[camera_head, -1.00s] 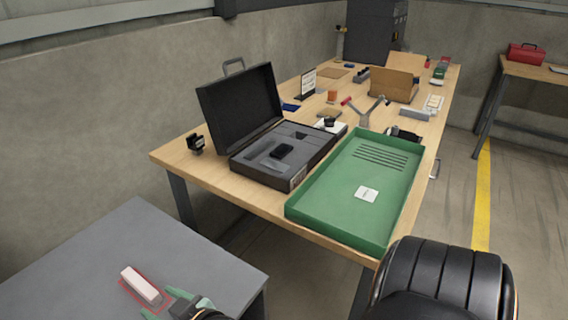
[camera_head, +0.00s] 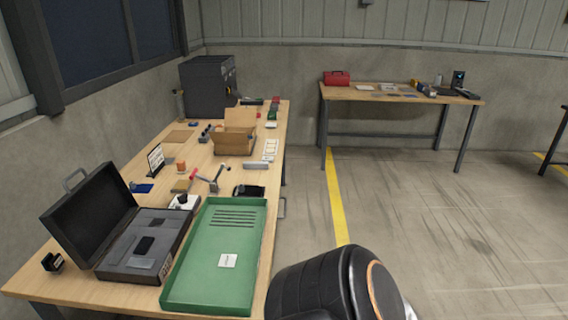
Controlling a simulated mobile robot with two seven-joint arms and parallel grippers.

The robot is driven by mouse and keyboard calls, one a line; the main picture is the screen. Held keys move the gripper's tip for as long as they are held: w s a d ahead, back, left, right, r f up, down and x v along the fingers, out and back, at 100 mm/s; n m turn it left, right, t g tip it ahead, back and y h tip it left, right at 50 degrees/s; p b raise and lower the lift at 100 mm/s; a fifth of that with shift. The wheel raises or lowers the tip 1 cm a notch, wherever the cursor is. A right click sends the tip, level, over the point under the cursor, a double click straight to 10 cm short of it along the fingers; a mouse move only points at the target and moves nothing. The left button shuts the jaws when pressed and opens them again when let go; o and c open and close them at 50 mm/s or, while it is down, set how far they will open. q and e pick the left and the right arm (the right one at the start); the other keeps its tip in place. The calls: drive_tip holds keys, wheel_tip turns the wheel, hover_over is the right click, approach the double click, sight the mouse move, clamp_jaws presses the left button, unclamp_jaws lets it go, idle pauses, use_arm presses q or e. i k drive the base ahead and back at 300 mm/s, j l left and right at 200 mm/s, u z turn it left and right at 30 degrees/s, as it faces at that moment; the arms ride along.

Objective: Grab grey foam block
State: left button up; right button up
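A small grey bar-shaped block (camera_head: 256,165) lies on the long wooden workbench near its right edge, just in front of the open cardboard box; I cannot tell for sure that it is foam. An open black case (camera_head: 92,222) at the near left has a grey insert (camera_head: 138,262) with a dark item in it. Neither gripper is in view. A black rounded part of my own body shows at the bottom and hides the floor there.
A green tray (camera_head: 258,255) fills the near right of the workbench (camera_head: 83,292). Behind it are a red-handled clamp (camera_head: 213,180), a dark object (camera_head: 249,191) and the cardboard box (camera_head: 235,141). A second table (camera_head: 385,93) stands at the back; open floor lies right.

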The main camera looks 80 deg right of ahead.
sight(247, 165)
drive_tip(key=z, duration=0.45)
drive_tip(key=k+l+z, duration=0.1)
drive_tip(key=z, duration=0.3)
drive_tip(key=k+z, duration=0.1)
drive_tip(key=z, duration=0.35)
drive_tip(key=l+z, duration=0.1)
drive_tip(key=z, duration=0.3)
drive_tip(key=l+z, duration=0.1)
drive_tip(key=z, duration=0.35)
